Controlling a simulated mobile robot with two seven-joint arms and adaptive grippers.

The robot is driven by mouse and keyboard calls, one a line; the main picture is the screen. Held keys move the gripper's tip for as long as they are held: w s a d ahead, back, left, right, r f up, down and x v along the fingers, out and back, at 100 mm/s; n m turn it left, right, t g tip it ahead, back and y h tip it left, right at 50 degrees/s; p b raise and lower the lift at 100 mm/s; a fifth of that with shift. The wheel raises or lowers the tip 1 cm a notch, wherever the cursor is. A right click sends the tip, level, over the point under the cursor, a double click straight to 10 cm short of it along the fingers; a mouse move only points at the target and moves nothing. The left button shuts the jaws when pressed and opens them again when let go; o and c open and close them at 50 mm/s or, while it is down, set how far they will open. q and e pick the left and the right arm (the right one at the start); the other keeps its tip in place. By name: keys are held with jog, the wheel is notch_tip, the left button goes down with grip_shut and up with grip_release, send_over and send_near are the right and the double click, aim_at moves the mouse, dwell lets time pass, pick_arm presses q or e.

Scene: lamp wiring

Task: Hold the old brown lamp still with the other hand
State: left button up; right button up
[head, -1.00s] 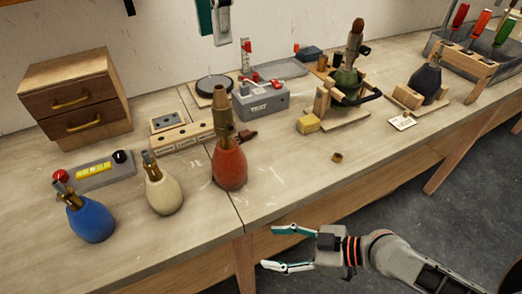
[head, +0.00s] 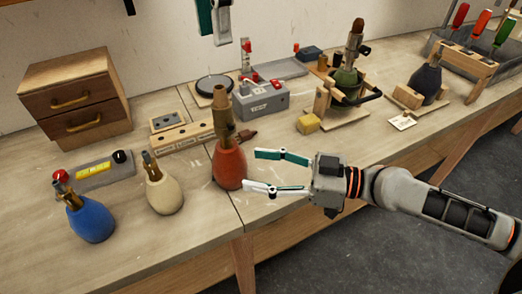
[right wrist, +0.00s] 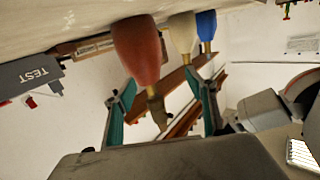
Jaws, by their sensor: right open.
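The reddish-brown lamp (head: 229,165) stands upright at the bench's front, with a tall brass-brown socket part (head: 223,112) on its neck. In the right wrist view the picture is upside down, and the lamp body (right wrist: 138,50) shows ahead of the fingers, its neck hanging between them. My right gripper (head: 252,171) is open and empty, just right of the lamp, with its fingers pointing at it. The fingertips look close to the lamp but apart from it. My left gripper is not in view.
A cream lamp (head: 164,192) and a blue lamp (head: 90,218) stand to the left. A grey test box (head: 262,101) is behind. A green lamp (head: 348,84) sits in a wooden cradle, and a dark lamp (head: 426,82) is on a stand at right.

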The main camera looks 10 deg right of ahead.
aim_at(232, 145)
jog(key=shift+t, duration=0.7)
jog(key=shift+w+a+r, duration=0.4)
jog(key=shift+w+a, duration=0.65)
jog(key=shift+a, duration=0.05)
jog(key=shift+w+a+r, duration=0.45)
jog(key=shift+w+a, duration=0.55)
jog(key=shift+a, duration=0.15)
jog(key=shift+w+a+r, duration=0.4)
jog(key=shift+w+a, duration=0.65)
jog(key=shift+a, duration=0.05)
grip_shut()
jog(key=c, duration=1)
grip_release()
jog(key=c, duration=0.3)
jog(key=shift+c, duration=0.2)
